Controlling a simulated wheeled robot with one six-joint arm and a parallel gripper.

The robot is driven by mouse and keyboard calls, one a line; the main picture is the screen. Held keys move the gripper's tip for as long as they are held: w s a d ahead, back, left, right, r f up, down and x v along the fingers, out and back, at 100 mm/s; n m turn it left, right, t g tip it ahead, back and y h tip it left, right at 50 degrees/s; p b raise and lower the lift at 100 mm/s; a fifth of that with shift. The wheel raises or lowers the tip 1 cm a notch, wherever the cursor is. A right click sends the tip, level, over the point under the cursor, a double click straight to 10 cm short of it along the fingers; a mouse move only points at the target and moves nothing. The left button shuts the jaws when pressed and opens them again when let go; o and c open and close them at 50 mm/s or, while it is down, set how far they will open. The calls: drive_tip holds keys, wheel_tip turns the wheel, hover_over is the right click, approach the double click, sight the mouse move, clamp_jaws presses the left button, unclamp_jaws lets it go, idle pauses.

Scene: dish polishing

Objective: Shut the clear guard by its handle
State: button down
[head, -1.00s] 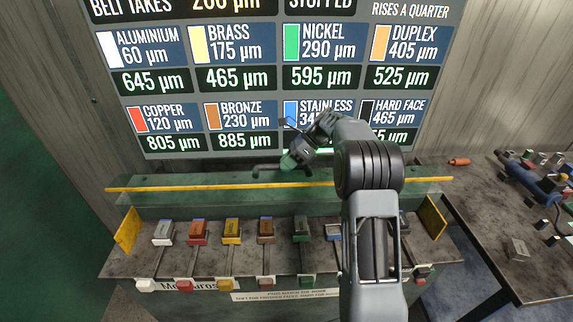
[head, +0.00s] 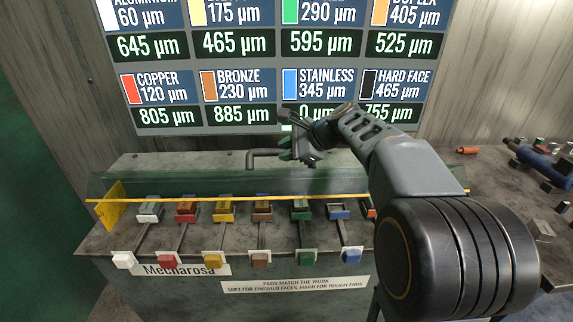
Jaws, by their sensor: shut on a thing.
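The clear guard (head: 150,184) lies across the back of the bench as a see-through pane. Its yellow front edge (head: 180,199) runs just above and behind the row of coloured blocks. A dark grey bar handle (head: 262,153) stands up above the pane near the middle. My gripper (head: 290,152) is at the right part of this handle and is shut on it. The fingers and the grasped part of the handle are partly hidden. My arm comes in from the right and hides the right end of the bench.
Several coloured blocks, such as the red block (head: 186,212), sit on slides in the bench slots. A yellow end plate (head: 109,205) stands at the left. A display board (head: 275,65) hangs behind. A side table (head: 500,195) with loose parts is at the right.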

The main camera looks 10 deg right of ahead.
sight(294, 190)
drive_tip(key=s+f+t+b, duration=0.1)
drive_tip(key=b, duration=0.3)
drive_tip(key=s+f+n+t+b, duration=0.1)
drive_tip(key=s+f+b, duration=0.1)
drive_tip(key=b, duration=0.3)
drive_tip(key=s+a+f+n+t+b, duration=0.1)
drive_tip(key=b, duration=0.3)
drive_tip(key=shift+s+f+t+b, duration=0.2)
drive_tip(key=shift+f+t+b, duration=0.1)
drive_tip(key=shift+t, duration=0.1)
drive_tip(key=s+f+n+t+b, duration=0.1)
drive_tip(key=b, duration=0.6)
drive_tip(key=shift+s+a+f+n+t+y, duration=0.1)
drive_tip(key=shift+s+f+n+t+y, duration=0.2)
drive_tip(key=shift+f+n+t, duration=0.1)
drive_tip(key=b, duration=0.2)
drive_tip(key=n+t+b, duration=0.1)
drive_tip(key=b, duration=0.2)
drive_tip(key=shift+s+a+f, duration=0.1)
drive_tip(key=shift+s+f, duration=0.2)
drive_tip(key=shift+r, duration=0.2)
drive_tip(key=c, duration=1)
unclamp_jaws()
drive_tip(key=shift+o, duration=0.2)
drive_tip(key=p+v, duration=0.2)
drive_tip(key=v, duration=1.1)
drive_tip(key=shift+s+d, duration=0.25)
drive_tip(key=shift+d, duration=0.1)
